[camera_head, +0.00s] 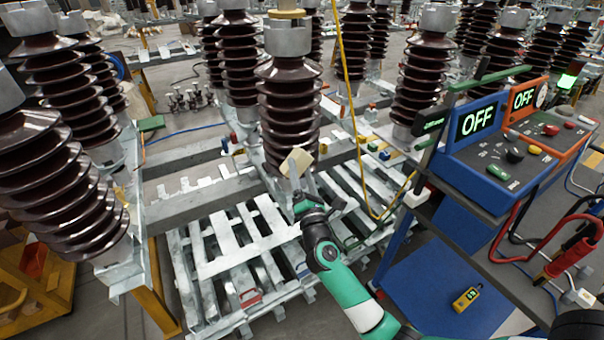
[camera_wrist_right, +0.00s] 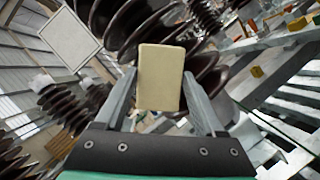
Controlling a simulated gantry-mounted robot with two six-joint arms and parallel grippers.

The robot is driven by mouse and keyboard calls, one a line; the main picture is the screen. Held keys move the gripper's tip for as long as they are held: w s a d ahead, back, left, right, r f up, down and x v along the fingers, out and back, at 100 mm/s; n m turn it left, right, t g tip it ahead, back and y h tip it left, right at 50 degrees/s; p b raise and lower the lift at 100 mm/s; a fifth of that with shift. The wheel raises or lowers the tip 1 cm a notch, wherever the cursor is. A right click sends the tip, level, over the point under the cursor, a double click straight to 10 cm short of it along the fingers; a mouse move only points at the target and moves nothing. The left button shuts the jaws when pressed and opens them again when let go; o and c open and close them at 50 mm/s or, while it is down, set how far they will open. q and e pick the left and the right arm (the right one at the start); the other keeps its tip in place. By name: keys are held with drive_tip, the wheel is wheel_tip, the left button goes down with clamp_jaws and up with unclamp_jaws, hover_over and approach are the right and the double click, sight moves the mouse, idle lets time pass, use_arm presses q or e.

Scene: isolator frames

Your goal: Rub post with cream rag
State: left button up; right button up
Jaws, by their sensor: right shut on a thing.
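The post is a dark brown ribbed insulator (camera_head: 288,108) with a grey metal cap, upright in the middle of the head view. In the right wrist view its ribs (camera_wrist_right: 125,22) show behind the rag. The cream rag (camera_head: 297,162) is a small flat pad at the post's lower ribs. In the right wrist view the rag (camera_wrist_right: 160,78) stands between the two fingers. My right gripper (camera_head: 301,188) is shut on the rag, in front of the post's lower part. I cannot tell whether the rag touches the ribs. My left gripper is out of view.
Similar brown insulators (camera_head: 58,150) stand left, right and behind. A pale slatted pallet (camera_head: 240,245) lies below the arm. A blue OFF box (camera_head: 480,150) and an orange one (camera_head: 560,125) sit on a cart at right. A yellow cable (camera_head: 350,100) hangs right of the post.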

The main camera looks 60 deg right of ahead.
sight(310, 163)
drive_tip(key=shift+s+d+p, duration=0.2)
drive_tip(key=shift+s+d, duration=0.4)
drive_tip(key=shift+d, duration=0.25)
drive_tip(key=shift+s+d+p, duration=0.2)
drive_tip(key=shift+s+d, duration=0.4)
drive_tip(key=shift+d, duration=0.2)
drive_tip(key=shift+w, duration=0.1)
drive_tip(key=shift+w+a, duration=0.25)
drive_tip(key=shift+a, duration=0.1)
drive_tip(key=shift+w+a+b, duration=0.25)
drive_tip(key=shift+w+a, duration=0.2)
drive_tip(key=shift+a, duration=0.25)
drive_tip(key=shift+w+a+b, duration=0.25)
drive_tip(key=shift+w+a, duration=0.15)
drive_tip(key=shift+a, duration=0.25)
drive_tip(key=shift+s, duration=0.1)
